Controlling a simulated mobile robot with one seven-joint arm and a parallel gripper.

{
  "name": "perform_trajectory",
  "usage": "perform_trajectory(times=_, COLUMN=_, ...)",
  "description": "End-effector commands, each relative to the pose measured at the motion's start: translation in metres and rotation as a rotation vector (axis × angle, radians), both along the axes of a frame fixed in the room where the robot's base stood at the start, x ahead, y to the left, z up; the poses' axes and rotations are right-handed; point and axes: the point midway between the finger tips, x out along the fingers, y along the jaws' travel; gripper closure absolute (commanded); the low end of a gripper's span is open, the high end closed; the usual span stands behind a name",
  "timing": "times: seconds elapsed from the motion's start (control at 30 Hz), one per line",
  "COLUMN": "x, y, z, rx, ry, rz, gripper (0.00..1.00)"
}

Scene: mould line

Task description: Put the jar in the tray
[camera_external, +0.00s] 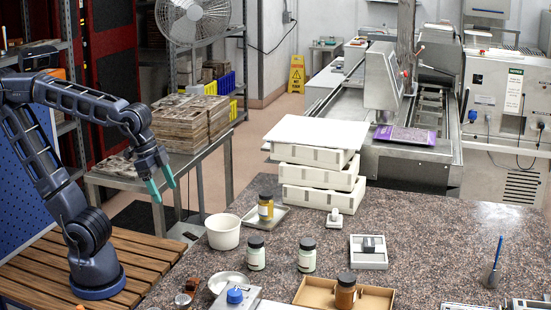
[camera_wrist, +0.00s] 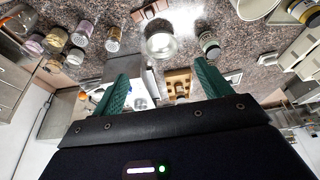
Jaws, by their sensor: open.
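Several lidded jars stand on the speckled counter, and I cannot tell which one the task means. An amber jar with a yellow label (camera_external: 265,209) stands on a shallow grey tray (camera_external: 282,216). Two pale jars with dark lids, a left one (camera_external: 256,257) and a right one (camera_external: 307,258), stand in front of it. A brown jar (camera_external: 346,294) stands at a tan open tray (camera_external: 312,292) near the front edge. My gripper (camera_external: 162,182) is open and empty, in the air left of the counter, apart from all jars. Its teal fingers (camera_wrist: 163,80) show apart in the wrist view.
A white tub (camera_external: 222,233) and a white bowl (camera_external: 229,279) stand on the counter's left side. Stacked white crates (camera_external: 318,167) stand at the back. A device with a blue knob (camera_external: 236,299) is at the front. The right half of the counter is largely clear.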

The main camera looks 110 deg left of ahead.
Motion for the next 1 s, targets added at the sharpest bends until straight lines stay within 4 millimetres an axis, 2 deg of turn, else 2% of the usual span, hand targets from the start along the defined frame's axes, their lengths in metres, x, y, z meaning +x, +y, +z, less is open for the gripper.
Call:
perform_trajectory(times=0.1, x=-0.026, y=-0.020, z=-0.008, rx=-0.003, ry=-0.028, rz=-0.035, gripper=0.23)
perform_trajectory(times=0.3, x=-0.049, y=-0.035, z=-0.018, rx=-0.008, ry=-0.052, rz=-0.062, gripper=0.23)
perform_trajectory(times=1.0, x=-0.053, y=-0.037, z=-0.020, rx=-0.009, ry=-0.054, rz=-0.066, gripper=0.23)
